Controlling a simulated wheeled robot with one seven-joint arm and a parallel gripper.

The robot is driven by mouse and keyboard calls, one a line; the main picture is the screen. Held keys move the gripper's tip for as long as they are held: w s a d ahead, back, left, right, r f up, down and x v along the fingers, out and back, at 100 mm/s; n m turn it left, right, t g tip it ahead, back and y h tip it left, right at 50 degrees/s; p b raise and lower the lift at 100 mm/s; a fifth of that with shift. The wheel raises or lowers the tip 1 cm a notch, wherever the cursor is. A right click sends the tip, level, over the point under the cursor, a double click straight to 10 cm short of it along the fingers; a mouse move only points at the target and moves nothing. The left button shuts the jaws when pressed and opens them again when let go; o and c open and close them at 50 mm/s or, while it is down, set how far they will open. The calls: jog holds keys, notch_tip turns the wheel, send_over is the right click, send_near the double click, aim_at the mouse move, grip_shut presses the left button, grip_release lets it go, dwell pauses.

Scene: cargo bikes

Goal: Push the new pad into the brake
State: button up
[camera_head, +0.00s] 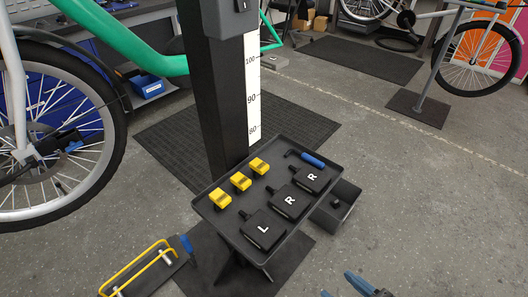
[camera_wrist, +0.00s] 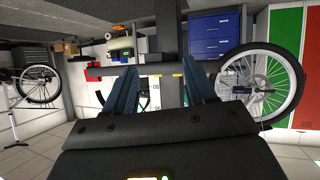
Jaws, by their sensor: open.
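A black tray (camera_head: 236,233) on the dark post holds three black blocks: one marked L (camera_head: 264,229) and two marked R (camera_head: 290,201) (camera_head: 312,178). Three small yellow pieces (camera_head: 240,181) lie in a row at the tray's left. I cannot tell which piece is the new pad. A dark brake-like part (camera_head: 58,143) sits near the hub of the wheel at the left; its slot is too small to make out. My gripper (camera_head: 345,289) shows only its blue fingertips at the bottom edge of the head view. In the wrist view my gripper (camera_wrist: 162,78) is open and empty.
A blue-handled tool (camera_head: 312,159) lies at the tray's far end. A dark bin (camera_head: 337,207) is under the tray's right side. A yellow-handled rack (camera_head: 140,266) stands low at the left. The front wheel (camera_head: 118,130) and green frame (camera_head: 130,45) border the left.

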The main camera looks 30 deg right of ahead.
jog(key=w+r+g+p, duration=0.1)
jog(key=w+r+p, duration=0.5)
jog(key=w+p, duration=0.5)
jog(key=n+g+y+p, duration=0.2)
jog(key=y, duration=0.1)
send_near(247, 184)
jog(key=w+f, duration=0.1)
jog(key=w, duration=0.1)
jog(key=b+x, duration=0.3)
jog(key=x, duration=0.1)
jog(key=b+x, duration=0.3)
jog(key=x, duration=0.1)
jog(key=shift+s+a+f, duration=0.15)
jog(key=shift+s+a, duration=0.05)
jog(key=shift+a, duration=0.05)
jog(key=shift+b+x, duration=0.65)
jog(key=shift+x, duration=0.15)
jog(key=shift+w, duration=0.1)
jog(key=shift+c, duration=0.2)
jog(key=c, duration=0.6)
jog(key=shift+r+p, duration=2.5)
jog(key=shift+r, duration=0.6)
